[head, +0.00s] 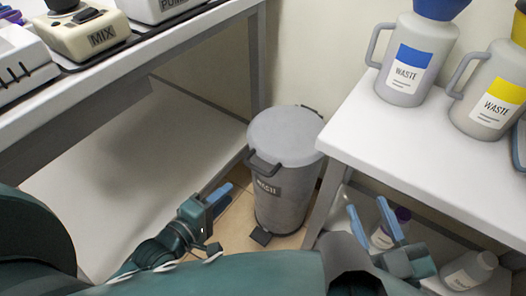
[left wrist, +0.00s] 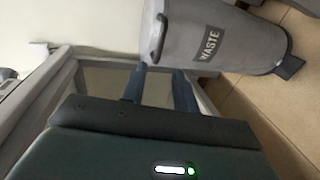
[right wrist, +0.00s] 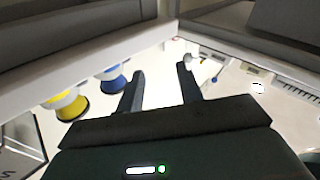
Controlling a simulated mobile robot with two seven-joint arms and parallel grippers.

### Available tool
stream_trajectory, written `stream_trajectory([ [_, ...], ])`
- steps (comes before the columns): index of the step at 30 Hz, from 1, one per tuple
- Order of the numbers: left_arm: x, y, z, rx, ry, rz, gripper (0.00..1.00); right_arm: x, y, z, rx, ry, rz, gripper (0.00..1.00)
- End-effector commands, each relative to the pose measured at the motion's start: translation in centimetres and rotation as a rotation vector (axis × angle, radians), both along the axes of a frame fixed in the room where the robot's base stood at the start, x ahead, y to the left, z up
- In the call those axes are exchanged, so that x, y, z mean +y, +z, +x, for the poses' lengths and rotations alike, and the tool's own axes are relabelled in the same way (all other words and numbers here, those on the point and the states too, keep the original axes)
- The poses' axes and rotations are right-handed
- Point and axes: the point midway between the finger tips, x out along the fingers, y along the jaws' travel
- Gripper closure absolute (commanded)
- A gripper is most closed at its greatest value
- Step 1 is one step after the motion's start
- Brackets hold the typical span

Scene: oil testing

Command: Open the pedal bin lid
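The grey pedal bin (head: 288,202) stands on the floor between two tables, upright, with its round lid (head: 285,133) down. A dark handle (head: 262,166) sticks out at its front, above a waste label. The dark pedal (head: 260,236) is at its foot. In the left wrist view the bin (left wrist: 232,42) appears sideways, just beyond the fingers, with its pedal (left wrist: 289,67) visible. My left gripper (head: 219,197) is open and empty, left of the bin and apart from it. My right gripper (head: 371,220) is open and empty, right of the bin, beside the right table.
The right table (head: 400,150) carries two waste jugs (head: 410,62) (head: 492,95). Bottles (head: 468,270) stand below it. The left table (head: 120,60) holds a mixer (head: 88,32) and other devices. A strip of tiled floor (head: 232,225) is free in front of the bin.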

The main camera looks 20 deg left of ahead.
Motion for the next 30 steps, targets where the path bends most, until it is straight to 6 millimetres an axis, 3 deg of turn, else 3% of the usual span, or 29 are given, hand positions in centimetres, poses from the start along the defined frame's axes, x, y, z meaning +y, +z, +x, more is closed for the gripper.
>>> stream_trajectory([
  [5, -0.4, -0.5, 1.0, -0.001, -0.001, -0.001, 0.71, 0.1, -0.2, 0.0, -0.001, 0.003, 0.011, 0.64],
  [21, -3.8, -2.7, 10.4, -0.003, 0.0, -0.001, 0.71, 0.7, -0.4, 0.3, -0.01, 0.037, 0.113, 0.64],
  [30, -4.4, -2.9, 12.0, 0.0, 0.0, 0.001, 0.71, 0.8, -0.4, 0.4, -0.003, 0.044, 0.134, 0.64],
])
